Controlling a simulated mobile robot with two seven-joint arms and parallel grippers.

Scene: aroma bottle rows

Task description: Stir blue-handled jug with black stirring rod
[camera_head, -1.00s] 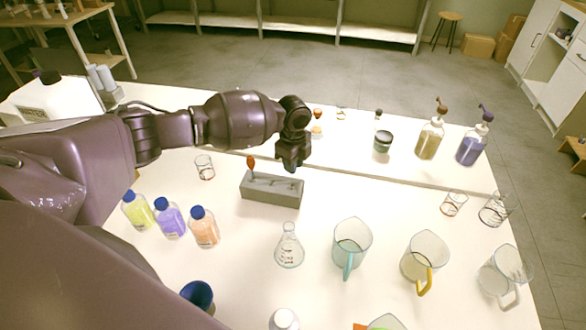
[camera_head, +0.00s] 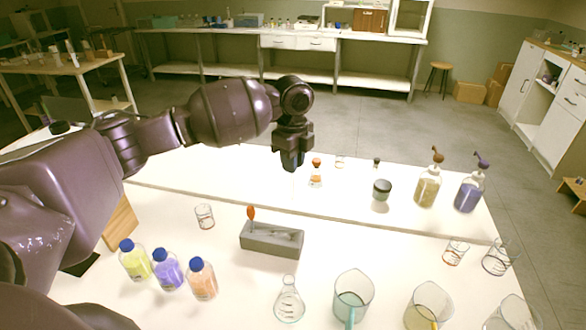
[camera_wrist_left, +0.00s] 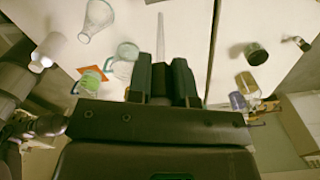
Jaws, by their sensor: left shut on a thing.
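My left gripper (camera_head: 292,166) is raised above the table behind the grey rod holder, fingers pointing down. In the left wrist view, its fingers (camera_wrist_left: 163,82) are shut on a stirring rod (camera_wrist_left: 160,38). The rod's shaft looks pale and clear, with a dark end between the fingers. It barely shows in the head view. The blue-handled jug (camera_head: 352,295) stands upright at the front right of the holder, its teal handle toward me and its lower part cut off. The rod is well apart from it. My right gripper is not in view.
The grey holder (camera_head: 272,240) bears an orange-handled rod (camera_head: 251,214). A conical flask (camera_head: 289,303) stands left of the blue-handled jug; a yellow-handled jug (camera_head: 428,305) stands right. Blue-capped bottles (camera_head: 168,272) line the left. Pump bottles (camera_head: 428,187) stand at the back right.

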